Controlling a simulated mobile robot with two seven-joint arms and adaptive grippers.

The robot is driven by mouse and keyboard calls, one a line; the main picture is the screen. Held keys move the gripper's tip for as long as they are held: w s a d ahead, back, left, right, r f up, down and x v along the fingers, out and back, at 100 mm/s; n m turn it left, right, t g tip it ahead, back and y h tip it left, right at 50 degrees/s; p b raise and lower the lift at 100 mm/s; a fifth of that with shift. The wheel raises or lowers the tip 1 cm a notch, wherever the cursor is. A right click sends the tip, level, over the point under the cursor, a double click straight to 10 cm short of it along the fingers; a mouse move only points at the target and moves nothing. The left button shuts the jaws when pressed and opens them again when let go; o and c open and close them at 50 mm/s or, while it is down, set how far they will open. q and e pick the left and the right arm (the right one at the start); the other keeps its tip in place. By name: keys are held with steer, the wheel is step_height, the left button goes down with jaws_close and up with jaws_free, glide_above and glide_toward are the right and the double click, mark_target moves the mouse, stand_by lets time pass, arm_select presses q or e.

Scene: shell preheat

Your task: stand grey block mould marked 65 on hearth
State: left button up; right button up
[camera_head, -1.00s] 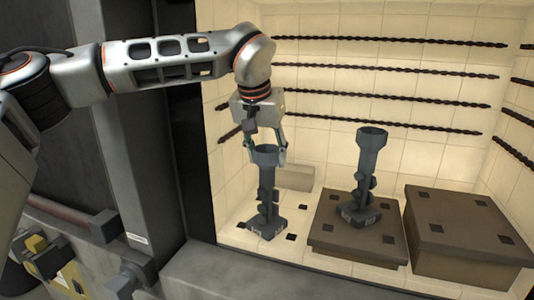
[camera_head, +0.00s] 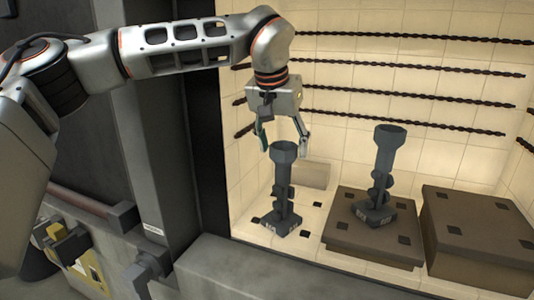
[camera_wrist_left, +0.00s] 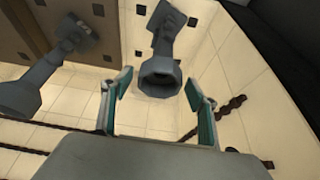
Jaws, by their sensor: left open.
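A grey block mould (camera_head: 283,187) stands upright on the pale tiled hearth floor (camera_head: 257,240), left of the brown slabs. A similar grey mould (camera_head: 381,175) stands upright on the lower brown slab (camera_head: 345,245). Both have pale markings on their bases, too small to read. My left gripper (camera_head: 283,143) is open just above the left mould's cup, one finger on either side. In the left wrist view, that mould's cup (camera_wrist_left: 160,77) shows between and beyond the spread fingers (camera_wrist_left: 160,100), and the other mould (camera_wrist_left: 28,92) is at the left. My right gripper is out of view.
A taller brown slab (camera_head: 480,215) stands at the right. A pale block (camera_head: 313,176) lies behind the left mould. Dark twisted rods (camera_head: 420,98) run along the tiled walls. A grey front ledge (camera_head: 270,272) and a dark door post (camera_head: 180,130) bound the opening.

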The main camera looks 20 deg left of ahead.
arm_select(q)
steer(key=v, duration=0.4)
steer(key=shift+s+f, duration=0.1)
steer(key=s+b, duration=0.2)
steer(key=s, duration=0.9)
steer(key=shift+s+a+f+b, duration=0.2)
steer(key=shift+s+a+b, duration=0.05)
steer(key=shift+s+b, duration=0.1)
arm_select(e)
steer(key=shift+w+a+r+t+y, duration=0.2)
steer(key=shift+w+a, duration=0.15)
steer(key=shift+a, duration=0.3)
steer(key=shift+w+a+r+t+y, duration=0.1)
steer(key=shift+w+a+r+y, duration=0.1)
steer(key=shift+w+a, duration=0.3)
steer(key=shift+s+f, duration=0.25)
arm_select(q)
steer(key=shift+f, duration=0.1)
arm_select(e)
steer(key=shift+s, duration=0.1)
